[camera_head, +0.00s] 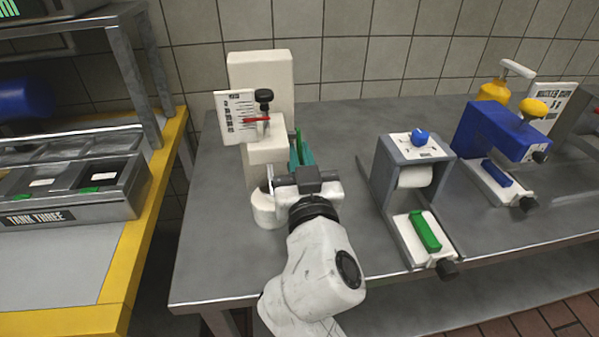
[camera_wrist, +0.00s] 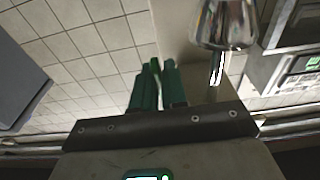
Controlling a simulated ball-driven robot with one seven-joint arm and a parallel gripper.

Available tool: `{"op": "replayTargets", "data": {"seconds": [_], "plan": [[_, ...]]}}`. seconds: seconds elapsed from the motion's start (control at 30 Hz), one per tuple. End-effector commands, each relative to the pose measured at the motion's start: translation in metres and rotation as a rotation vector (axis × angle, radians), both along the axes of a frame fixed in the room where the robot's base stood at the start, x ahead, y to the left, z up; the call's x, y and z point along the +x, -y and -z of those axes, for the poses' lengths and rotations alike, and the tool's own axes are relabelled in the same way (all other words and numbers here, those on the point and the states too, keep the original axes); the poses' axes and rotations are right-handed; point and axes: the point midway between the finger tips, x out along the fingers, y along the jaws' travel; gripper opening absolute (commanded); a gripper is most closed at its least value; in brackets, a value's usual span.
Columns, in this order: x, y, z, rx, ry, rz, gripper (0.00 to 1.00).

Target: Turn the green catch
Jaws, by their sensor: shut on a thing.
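The green catch (camera_head: 298,137) shows as a thin bright green strip on the right side of the cream machine (camera_head: 262,80). My gripper (camera_head: 301,153) reaches up to it, its dark teal fingers shut around it. In the wrist view my gripper (camera_wrist: 158,84) has its two green fingers close together with a narrow gap between them. Most of the catch is hidden by the fingers, and its angle is hard to tell.
A dial plate with a red pointer (camera_head: 257,119) and black knob is on the cream machine. To the right stand a grey machine (camera_head: 385,165) with a green bar (camera_head: 425,231) and a blue machine (camera_head: 492,130). A yellow-edged counter (camera_head: 150,225) is at left.

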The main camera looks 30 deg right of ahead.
Motion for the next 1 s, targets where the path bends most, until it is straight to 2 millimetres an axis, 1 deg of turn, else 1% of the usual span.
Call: {"op": "replayTargets", "data": {"seconds": [0.03, 0.57, 0.6, 0.8, 1.0], "plan": [[0.0006, 0.0, 0.0058, -0.002, 0.013, 0.0, 0.0], [0.0014, -0.0001, -0.0002, -0.015, 0.043, -0.002, 0.0], [0.0013, -0.0002, -0.0001, -0.014, 0.044, -0.002, 0.13], [0.0014, 0.0, 0.0, -0.014, 0.043, -0.001, 0.32], [0.0013, 0.0002, 0.0001, -0.014, 0.043, -0.001, 0.33]]}}
